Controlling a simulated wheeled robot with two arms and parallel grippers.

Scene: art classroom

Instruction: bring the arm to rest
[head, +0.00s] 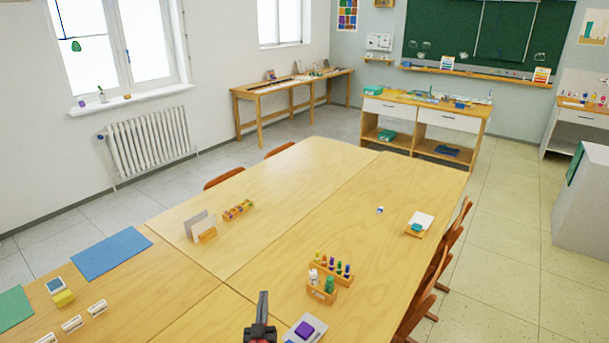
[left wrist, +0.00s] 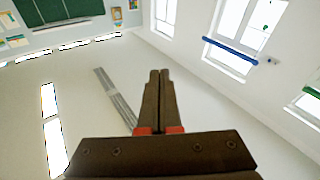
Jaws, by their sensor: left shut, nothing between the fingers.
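My left gripper (head: 263,302) shows at the bottom middle of the head view, dark with its fingers pointing up and away over the table (head: 262,215). In the left wrist view the two fingers of the left gripper (left wrist: 160,75) lie together, shut, with nothing between them. Behind the fingers that view shows the room's ceiling, walls and windows, tilted. My right gripper is in neither view.
Close to the left gripper stand a wooden rack with colored bottles (head: 331,270) and a white card with a purple block (head: 304,329). A card holder (head: 200,228) and a blue mat (head: 111,253) lie further left. The table's middle is mostly clear. Chairs (head: 428,290) line the right edge.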

